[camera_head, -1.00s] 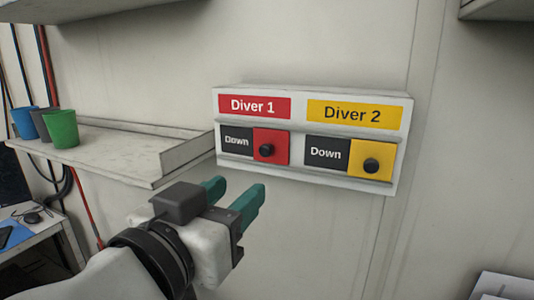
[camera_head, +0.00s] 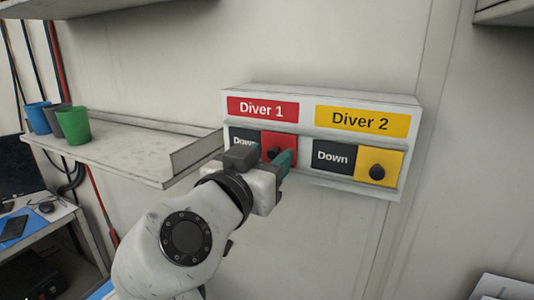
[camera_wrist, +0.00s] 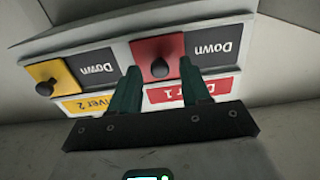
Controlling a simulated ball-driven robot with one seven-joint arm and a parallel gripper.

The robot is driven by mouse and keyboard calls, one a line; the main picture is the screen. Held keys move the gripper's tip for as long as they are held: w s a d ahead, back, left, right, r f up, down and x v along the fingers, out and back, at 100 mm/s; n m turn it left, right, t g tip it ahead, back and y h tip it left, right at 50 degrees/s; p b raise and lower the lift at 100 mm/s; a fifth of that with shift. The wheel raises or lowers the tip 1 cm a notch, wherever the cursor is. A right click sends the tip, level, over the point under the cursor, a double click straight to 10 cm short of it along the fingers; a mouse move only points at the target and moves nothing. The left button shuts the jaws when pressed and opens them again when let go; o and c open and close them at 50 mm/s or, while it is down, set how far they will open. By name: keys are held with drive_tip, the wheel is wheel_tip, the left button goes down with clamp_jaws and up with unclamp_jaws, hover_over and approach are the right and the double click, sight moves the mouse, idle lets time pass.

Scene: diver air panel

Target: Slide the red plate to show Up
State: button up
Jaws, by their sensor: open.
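The red plate (camera_head: 284,142) with its black knob sits at the right of the Diver 1 slot, under the red Diver 1 label (camera_head: 262,109). "Down" shows on the dark field (camera_head: 240,136) to its left, partly hidden by my gripper. My gripper (camera_head: 283,160) is in front of the red plate's lower part. In the wrist view the picture is upside down; the open green fingers (camera_wrist: 161,88) point at the red plate (camera_wrist: 153,48), and its black knob (camera_wrist: 160,68) shows between them. The fingers do not visibly hold the knob.
The yellow plate (camera_head: 387,166) with its black knob sits to the right, with "Down" showing beside it. A shelf (camera_head: 130,155) with blue, grey and green cups (camera_head: 73,125) stands close on the left. The wall below the panel is clear.

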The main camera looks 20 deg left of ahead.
drive_tip(key=shift+c, duration=0.2)
clamp_jaws()
idle(0.3)
